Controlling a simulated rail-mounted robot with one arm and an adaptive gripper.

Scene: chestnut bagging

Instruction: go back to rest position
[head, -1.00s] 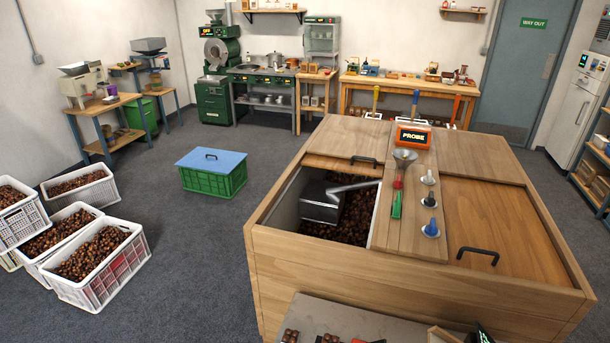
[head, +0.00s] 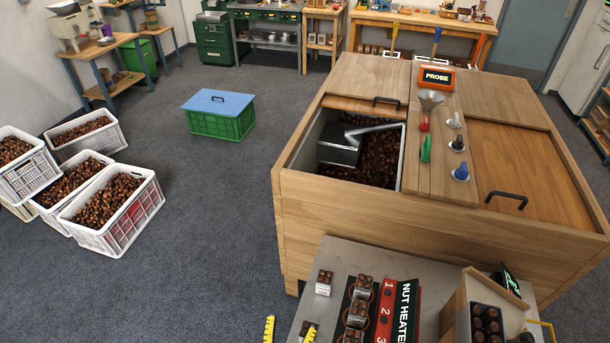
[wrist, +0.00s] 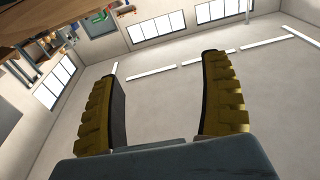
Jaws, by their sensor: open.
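My gripper (wrist: 160,75) is open in the wrist view. Its two yellow ridged fingers stand wide apart with nothing between them. Beyond them are a pale ceiling or wall and windows. In the head view only the yellow fingertips (head: 289,331) show at the bottom edge, in front of the grey table's left part. The rest of my gripper is out of that view.
A wooden chest (head: 430,222) stands ahead, its open bin holding chestnuts and a metal scoop (head: 342,148). The grey table (head: 330,258) in front carries the nut heater (head: 403,302) and chestnut cups. White chestnut crates (head: 140,216) stand left.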

